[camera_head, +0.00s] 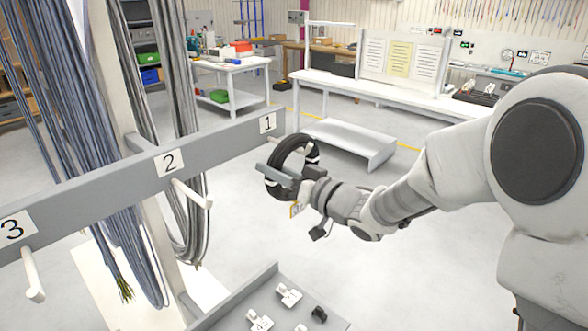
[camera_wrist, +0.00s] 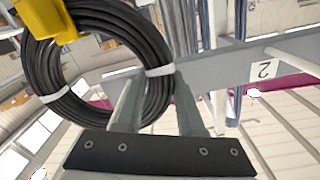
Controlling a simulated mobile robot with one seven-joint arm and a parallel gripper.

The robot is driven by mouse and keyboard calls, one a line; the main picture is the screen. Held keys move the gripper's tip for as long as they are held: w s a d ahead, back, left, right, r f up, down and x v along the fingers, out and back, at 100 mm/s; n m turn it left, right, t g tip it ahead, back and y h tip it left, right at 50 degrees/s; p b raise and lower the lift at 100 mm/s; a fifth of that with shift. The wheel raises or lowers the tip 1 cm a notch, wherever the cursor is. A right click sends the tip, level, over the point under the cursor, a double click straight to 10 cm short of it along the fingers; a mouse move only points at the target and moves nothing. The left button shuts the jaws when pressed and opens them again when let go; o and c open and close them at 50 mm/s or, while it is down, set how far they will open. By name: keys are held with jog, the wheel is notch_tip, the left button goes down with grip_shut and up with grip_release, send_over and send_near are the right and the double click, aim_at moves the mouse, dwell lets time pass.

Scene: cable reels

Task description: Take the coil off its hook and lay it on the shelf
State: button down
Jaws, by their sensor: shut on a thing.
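The coil (camera_head: 276,186) is a black cable ring with white ties, beside the rail's label 1. It also shows in the wrist view (camera_wrist: 103,22). My gripper (camera_head: 284,174) is shut on the coil's rim; in the wrist view its two grey fingers (camera_wrist: 160,98) lie either side of the rim near a white tie. A low white bench (camera_head: 350,137), possibly the shelf, stands on the floor behind the coil.
The grey rail (camera_head: 105,182) carries labels 1, 2 and 3 with white pegs (camera_head: 193,195). Long grey cables (camera_head: 135,240) hang behind it. A grey tray (camera_head: 236,297) with small white parts lies below. White worktables (camera_head: 390,92) stand at the back. Open floor lies between.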

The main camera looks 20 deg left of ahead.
aim_at(285, 154)
jog(key=shift+r, duration=0.15)
jog(key=shift+w+r+p, duration=0.1)
jog(key=shift+r+p, duration=1.6)
jog(key=shift+r, duration=0.45)
jog(key=shift+d, duration=0.1)
jog(key=shift+v, duration=1.45)
jog(key=shift+v, duration=2.25)
jog(key=p+v, duration=0.1)
jog(key=v, duration=0.6)
jog(key=shift+d, duration=0.2)
